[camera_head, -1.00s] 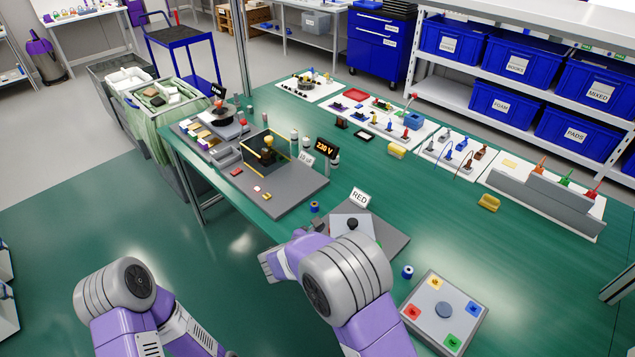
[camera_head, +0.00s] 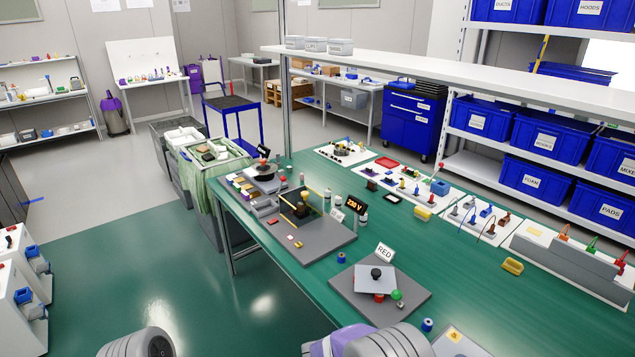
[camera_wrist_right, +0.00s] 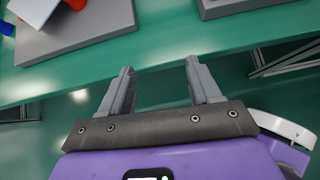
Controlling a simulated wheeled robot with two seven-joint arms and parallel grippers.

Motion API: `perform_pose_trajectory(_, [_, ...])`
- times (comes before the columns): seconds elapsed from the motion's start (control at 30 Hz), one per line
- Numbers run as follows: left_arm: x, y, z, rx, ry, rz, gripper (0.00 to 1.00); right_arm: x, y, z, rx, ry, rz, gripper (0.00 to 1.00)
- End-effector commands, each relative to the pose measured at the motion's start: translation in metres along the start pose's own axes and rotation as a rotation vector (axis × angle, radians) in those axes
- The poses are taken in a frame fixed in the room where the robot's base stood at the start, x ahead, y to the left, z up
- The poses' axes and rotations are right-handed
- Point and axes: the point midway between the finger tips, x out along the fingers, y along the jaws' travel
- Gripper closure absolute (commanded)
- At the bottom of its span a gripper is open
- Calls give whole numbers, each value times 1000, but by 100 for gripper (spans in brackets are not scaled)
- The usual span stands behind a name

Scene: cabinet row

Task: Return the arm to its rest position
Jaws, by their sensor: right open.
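My right gripper (camera_wrist_right: 160,88) is open and empty in the right wrist view, its two grey fingers apart in front of the green table's edge. In the head view only the rounded grey and purple part of my right arm (camera_head: 375,342) shows at the bottom, and its gripper is hidden. A piece of my left arm (camera_head: 140,343) shows at the bottom left; the left gripper is out of view.
The green workbench (camera_head: 480,290) bears a grey plate with a RED sign (camera_head: 385,253), a white plate with a black knob (camera_head: 375,275), and red and green pieces. A colour-button box (camera_head: 455,343) is partly cut off. Open green floor (camera_head: 130,270) lies left of the bench.

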Motion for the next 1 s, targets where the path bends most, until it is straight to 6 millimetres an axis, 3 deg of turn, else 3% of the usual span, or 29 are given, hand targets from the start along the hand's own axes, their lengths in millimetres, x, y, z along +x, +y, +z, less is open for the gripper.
perform_pose_trajectory(0.17, [0,0,1,0,-3,0,33,22,-48,-53,146,226,-130,37])
perform_pose_trajectory(0.27, [0,0,1,0,-3,0,33,29,-84,-96,300,401,-249,37])
perform_pose_trajectory(0.4, [0,0,1,-1,-3,0,33,15,-140,-172,707,701,-529,37])
perform_pose_trajectory(0.5, [0,0,1,0,-3,0,33,-5,-162,-209,1072,844,-747,37])
perform_pose_trajectory(0.6, [0,0,1,0,-3,0,33,-18,-171,-227,1443,896,-945,37])
perform_pose_trajectory(0.8, [0,0,1,-1,-3,0,33,-19,-186,-232,1994,813,-1186,37])
perform_pose_trajectory(1.0, [0,0,1,0,-3,0,33,-14,-193,-230,2173,744,-1242,37])
